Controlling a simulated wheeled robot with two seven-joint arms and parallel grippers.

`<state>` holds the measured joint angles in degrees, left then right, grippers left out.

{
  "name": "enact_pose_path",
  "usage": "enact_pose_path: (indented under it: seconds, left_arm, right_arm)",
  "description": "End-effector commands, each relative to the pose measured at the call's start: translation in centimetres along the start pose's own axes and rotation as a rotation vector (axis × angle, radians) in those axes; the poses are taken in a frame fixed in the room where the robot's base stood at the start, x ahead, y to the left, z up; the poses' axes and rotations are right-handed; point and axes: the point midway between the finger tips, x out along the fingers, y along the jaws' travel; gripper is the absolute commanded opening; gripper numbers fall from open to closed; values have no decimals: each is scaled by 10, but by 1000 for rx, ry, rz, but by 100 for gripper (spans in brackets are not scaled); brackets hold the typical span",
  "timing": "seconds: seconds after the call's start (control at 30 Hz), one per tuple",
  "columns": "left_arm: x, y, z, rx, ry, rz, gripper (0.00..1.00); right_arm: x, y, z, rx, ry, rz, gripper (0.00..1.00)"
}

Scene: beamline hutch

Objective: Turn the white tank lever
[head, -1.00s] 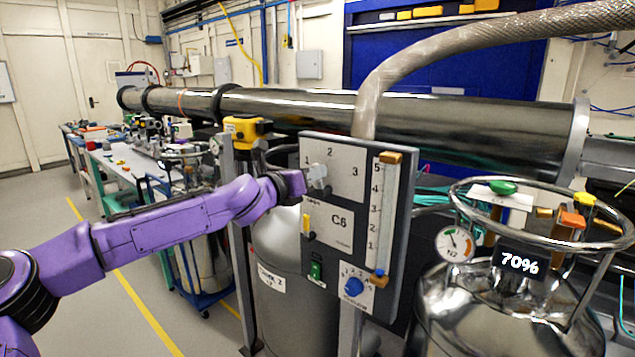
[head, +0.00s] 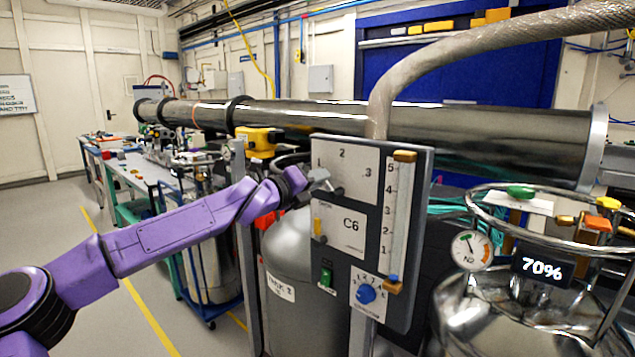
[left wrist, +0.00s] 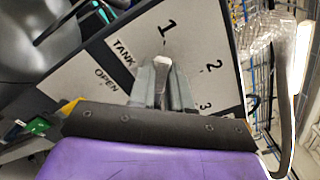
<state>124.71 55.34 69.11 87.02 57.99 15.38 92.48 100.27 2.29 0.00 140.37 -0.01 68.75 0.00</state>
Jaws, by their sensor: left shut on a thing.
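The grey panel (head: 412,230) marked C6 carries a dial plate (head: 350,160) with positions 1, 2 and 3. The white tank lever (left wrist: 162,61) sits on this plate and points toward the 1 in the left wrist view. My left gripper (head: 318,181) is at the plate's left side in the head view. In the left wrist view its fingers (left wrist: 162,82) are shut on the lever, one on each side. They hide most of the lever. The plate reads TANK near the 1. My right gripper is not in view.
Below the dial are a yellow lever (head: 318,228), a green switch (head: 326,277) and a blue knob (head: 366,293). A vertical scale (head: 398,215) runs along the panel's right. A steel dewar (head: 500,315) with a rail stands right, and a grey tank (head: 285,265) behind the panel.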

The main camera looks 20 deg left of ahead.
Motion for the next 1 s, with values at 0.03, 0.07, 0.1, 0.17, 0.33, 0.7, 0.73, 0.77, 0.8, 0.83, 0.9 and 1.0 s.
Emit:
enact_pose_path:
  seconds: [0.03, 0.07, 0.1, 0.17, 0.33, 0.7, 0.73, 0.77, 0.8, 0.83, 0.9, 1.0]
  left_arm:
    - [0, 2, -2, -8, 4, 4, 0]
    - [0, 2, -2, -10, 4, 4, 0]
    - [0, 2, -2, -12, 4, 4, 0]
    - [0, 2, -2, -13, 4, 4, 0]
    - [0, 2, -2, -14, 4, 4, 0]
    - [0, 2, -1, -11, 2, 2, 44]
    - [0, 1, -1, -11, 2, 2, 44]
    - [0, 1, -1, -11, 2, 2, 44]
    - [-1, 2, -1, -11, 1, 2, 44]
    - [-3, 2, -1, -11, 1, 1, 44]
    - [-12, 3, -1, -11, 0, 1, 44]
    - [-35, 3, -1, -12, -2, -2, 44]
  right_arm:
    - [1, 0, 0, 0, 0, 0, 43]
    - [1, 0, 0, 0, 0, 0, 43]
    - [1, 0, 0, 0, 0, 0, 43]
    - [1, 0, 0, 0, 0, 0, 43]
    - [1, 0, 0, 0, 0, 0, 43]
    - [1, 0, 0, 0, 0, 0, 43]
    - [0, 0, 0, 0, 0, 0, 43]
    - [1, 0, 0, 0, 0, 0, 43]
    - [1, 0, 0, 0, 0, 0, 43]
    - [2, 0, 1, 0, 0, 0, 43]
    - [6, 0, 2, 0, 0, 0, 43]
    - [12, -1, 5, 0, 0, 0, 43]
